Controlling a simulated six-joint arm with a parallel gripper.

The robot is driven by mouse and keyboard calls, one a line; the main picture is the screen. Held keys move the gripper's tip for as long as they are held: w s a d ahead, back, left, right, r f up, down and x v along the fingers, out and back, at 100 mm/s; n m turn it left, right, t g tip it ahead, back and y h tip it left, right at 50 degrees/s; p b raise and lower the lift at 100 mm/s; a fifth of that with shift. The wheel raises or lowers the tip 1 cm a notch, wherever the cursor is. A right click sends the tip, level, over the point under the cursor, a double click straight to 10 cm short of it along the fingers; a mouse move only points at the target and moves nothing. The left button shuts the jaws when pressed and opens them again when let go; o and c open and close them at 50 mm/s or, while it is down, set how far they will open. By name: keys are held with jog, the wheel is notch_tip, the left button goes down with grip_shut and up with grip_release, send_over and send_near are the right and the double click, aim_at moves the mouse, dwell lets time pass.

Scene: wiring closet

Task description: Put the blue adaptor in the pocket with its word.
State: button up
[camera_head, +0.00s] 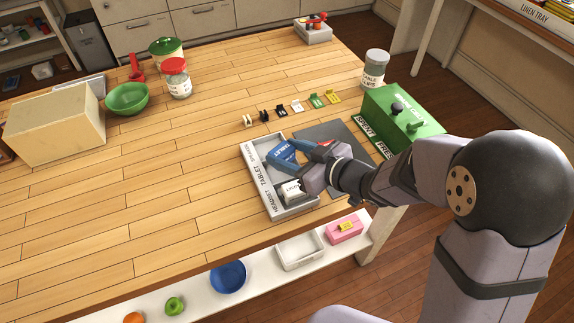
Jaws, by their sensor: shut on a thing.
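The blue adaptor (282,153), with TABLET on its label, is at the upper part of the grey-white pocket tray (252,171). My gripper (303,161) is shut on the blue adaptor from its right side. The tray's left rim reads HEADSET at the near end, TABLET in the middle, and a partly legible word at the far end. I cannot tell whether the adaptor touches the tray or hangs just over it. A white adaptor (292,190) with partly hidden lettering lies in the near part of the tray. My gripper hides the tray's right side.
A dark mat (335,132) lies beyond my gripper. A green box (398,112) with a knob and lever stands right of it, near a grey-lidded jar (375,69). Several small clips (297,106) line up behind the tray. The table's left middle is clear.

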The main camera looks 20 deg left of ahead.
jog(key=shift+f, duration=2.2)
jog(key=shift+f, duration=0.1)
jog(key=shift+f+b, duration=0.15)
jog(key=shift+b, duration=0.15)
jog(key=o, duration=1.1)
jog(key=shift+r+p, duration=0.25)
jog(key=shift+p, duration=0.05)
jog(key=shift+s+d, duration=0.1)
jog(key=shift+d, duration=0.25)
jog(key=v, duration=0.9)
jog(key=shift+r+b, duration=0.1)
jog(key=shift+b, duration=0.3)
jog(key=shift+b+v, duration=0.55)
jog(key=shift+v, duration=0.6)
